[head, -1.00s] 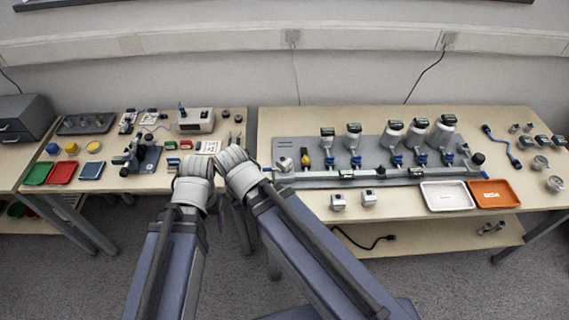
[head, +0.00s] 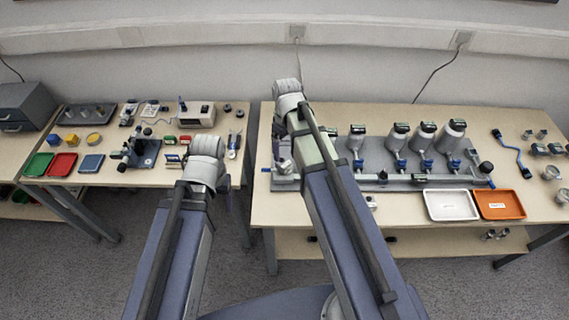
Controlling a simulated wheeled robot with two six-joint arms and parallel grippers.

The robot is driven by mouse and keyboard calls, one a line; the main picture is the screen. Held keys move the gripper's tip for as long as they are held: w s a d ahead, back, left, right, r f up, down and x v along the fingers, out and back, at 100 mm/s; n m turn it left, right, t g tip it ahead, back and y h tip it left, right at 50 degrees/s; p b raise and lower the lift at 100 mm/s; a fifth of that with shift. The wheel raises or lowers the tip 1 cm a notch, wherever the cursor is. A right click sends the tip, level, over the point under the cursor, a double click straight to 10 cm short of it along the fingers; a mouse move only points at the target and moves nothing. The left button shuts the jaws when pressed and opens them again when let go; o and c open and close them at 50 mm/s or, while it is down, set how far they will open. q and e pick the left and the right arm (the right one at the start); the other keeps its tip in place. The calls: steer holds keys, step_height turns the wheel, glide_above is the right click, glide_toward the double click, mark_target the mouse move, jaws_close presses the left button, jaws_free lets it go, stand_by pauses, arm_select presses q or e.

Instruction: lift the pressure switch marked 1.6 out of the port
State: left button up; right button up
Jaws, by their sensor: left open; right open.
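A grey manifold plate (head: 380,184) on the right table carries several pressure devices with dark green-labelled heads, such as one upright device (head: 356,133). No marking 1.6 is legible, so I cannot tell which is that switch. My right gripper (head: 280,132) is open, pointing down above the plate's left end, close over a white device (head: 283,166) there. I see no contact, but detail is small. My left gripper (head: 223,183) is open and mostly hidden by its wrist, near the gap between the tables. My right arm hides part of the plate.
A white tray (head: 451,214) and an orange tray (head: 499,213) lie at the right table's front. The left table holds green (head: 38,165), red (head: 62,165) and blue trays (head: 92,164) and a stand (head: 143,152).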

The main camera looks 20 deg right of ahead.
mark_target(283, 162)
step_height(283, 162, down, 2)
steer(key=shift+f+b, duration=0.25)
steer(key=shift+b, duration=0.75)
steer(key=f+b, duration=0.2)
steer(key=a+f+b, duration=0.1)
steer(key=f+b, duration=0.1)
steer(key=shift+f, duration=0.15)
steer(key=shift+f+b, duration=0.45)
steer(key=shift+b, duration=0.15)
steer(key=shift+r, duration=0.1)
steer(key=shift+c, duration=0.3)
jaws_close()
